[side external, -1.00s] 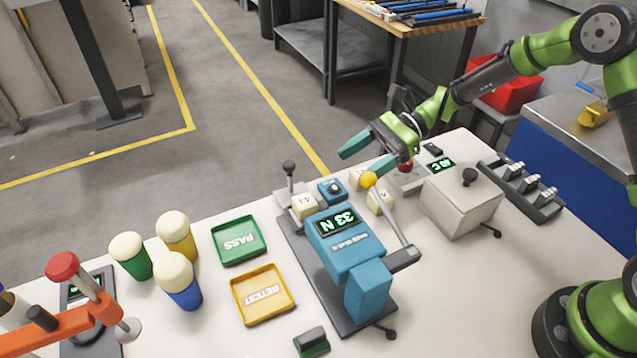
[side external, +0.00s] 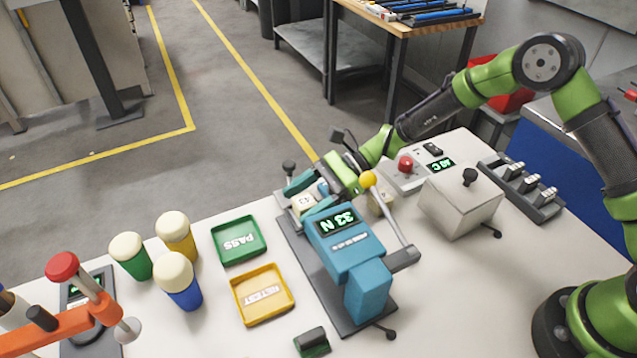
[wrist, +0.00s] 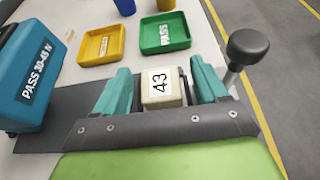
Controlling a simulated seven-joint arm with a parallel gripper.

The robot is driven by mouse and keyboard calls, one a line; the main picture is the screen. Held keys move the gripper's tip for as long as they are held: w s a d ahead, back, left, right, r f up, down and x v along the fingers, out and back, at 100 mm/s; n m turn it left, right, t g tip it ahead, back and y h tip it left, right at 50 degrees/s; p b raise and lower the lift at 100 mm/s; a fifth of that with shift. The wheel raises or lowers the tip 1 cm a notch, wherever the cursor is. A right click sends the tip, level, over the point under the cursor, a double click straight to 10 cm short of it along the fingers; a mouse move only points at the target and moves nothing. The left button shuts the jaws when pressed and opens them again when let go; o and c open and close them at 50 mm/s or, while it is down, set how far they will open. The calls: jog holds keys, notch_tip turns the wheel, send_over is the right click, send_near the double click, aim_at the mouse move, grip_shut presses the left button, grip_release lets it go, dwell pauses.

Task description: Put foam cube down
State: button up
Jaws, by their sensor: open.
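A cream foam cube marked 43 (wrist: 162,85) sits on the dark base of the teal force tester (side external: 345,245), which reads 33 N. In the side view the cube (side external: 303,202) is partly hidden by my gripper (side external: 309,196). In the wrist view my gripper (wrist: 163,84) is open, with one teal finger on each side of the cube and narrow gaps showing. A green PASS tray (side external: 240,257) and a yellow RETEST tray (side external: 248,312) look empty; the wrist view also shows the PASS tray (wrist: 147,44) and the RETEST tray (wrist: 84,50).
The tester's yellow-knobbed lever (side external: 395,215) rises close to my gripper. A black-knobbed post (wrist: 245,50) stands right of the cube in the wrist view. Three cream-topped cups (side external: 174,230) stand left of the trays.

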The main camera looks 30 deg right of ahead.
aim_at(302, 203)
jog(key=c, duration=1.1)
jog(key=shift+r, duration=0.1)
jog(key=shift+c, duration=0.2)
jog(key=shift+r, duration=0.35)
jog(key=r, duration=0.8)
jog(key=shift+s+a+r, duration=0.2)
jog(key=shift+a, duration=0.2)
jog(key=a+f, duration=0.1)
jog(key=a, duration=1.2)
jog(key=f, duration=0.2)
jog(key=w+f, duration=0.1)
jog(key=f, duration=0.2)
jog(key=shift+w+a+f, duration=0.15)
jog(key=shift+a, duration=0.05)
jog(key=shift+f, duration=2.25)
